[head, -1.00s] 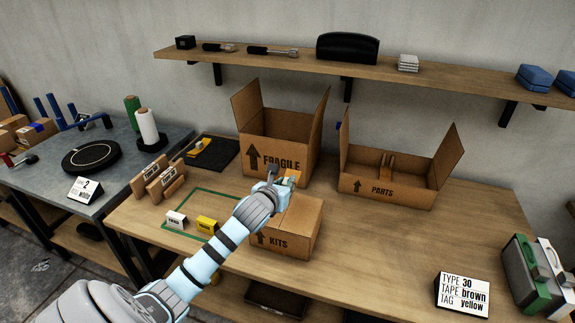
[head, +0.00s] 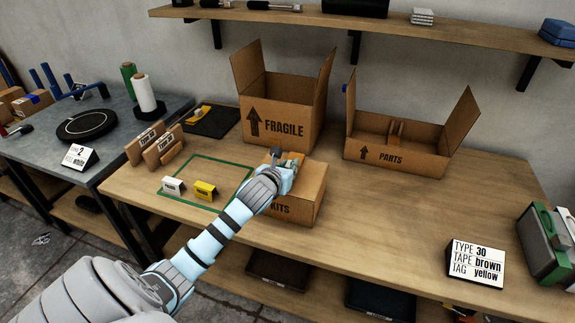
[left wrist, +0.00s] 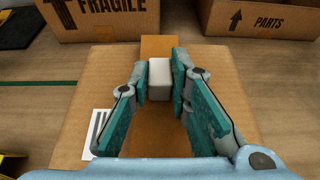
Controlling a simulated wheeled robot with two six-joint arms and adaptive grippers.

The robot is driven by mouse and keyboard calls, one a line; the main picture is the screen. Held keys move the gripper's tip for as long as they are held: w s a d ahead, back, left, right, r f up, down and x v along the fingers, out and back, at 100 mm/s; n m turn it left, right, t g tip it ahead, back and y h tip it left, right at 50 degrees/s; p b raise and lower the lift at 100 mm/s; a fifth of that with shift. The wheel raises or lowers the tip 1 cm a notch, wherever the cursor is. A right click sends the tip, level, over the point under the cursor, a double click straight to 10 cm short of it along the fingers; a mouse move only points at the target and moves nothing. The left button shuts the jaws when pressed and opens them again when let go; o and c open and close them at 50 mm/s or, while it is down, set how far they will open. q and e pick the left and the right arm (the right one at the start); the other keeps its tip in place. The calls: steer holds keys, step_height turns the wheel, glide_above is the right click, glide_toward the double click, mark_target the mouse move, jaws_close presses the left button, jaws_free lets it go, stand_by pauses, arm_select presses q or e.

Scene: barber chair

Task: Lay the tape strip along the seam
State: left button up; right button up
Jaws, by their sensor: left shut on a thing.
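The closed KITS box (head: 308,207) stands on the wooden bench, and its top fills the middle of the left wrist view (left wrist: 80,110). My left gripper (head: 287,163) is over the box top. In the left wrist view my left gripper (left wrist: 160,82) is shut on a small pale block (left wrist: 160,70). A brown tape strip (left wrist: 160,46) shows beyond the block, in line with a darker brown band (left wrist: 158,143) down the middle of the top. The fingers and block hide part of the band. I cannot tell whether the strip touches the cardboard. My right gripper is not in view.
The open FRAGILE box (head: 285,120) stands close behind, and the open PARTS box (head: 395,160) behind right. A white tag block (head: 173,186) and a yellow one (head: 205,190) stand left. A sign (head: 475,262) reads type 30, tape brown, tag yellow. The bench's right middle is clear.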

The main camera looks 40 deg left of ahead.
arm_select(q)
steer(key=o, duration=0.9)
steer(key=v, duration=1.2)
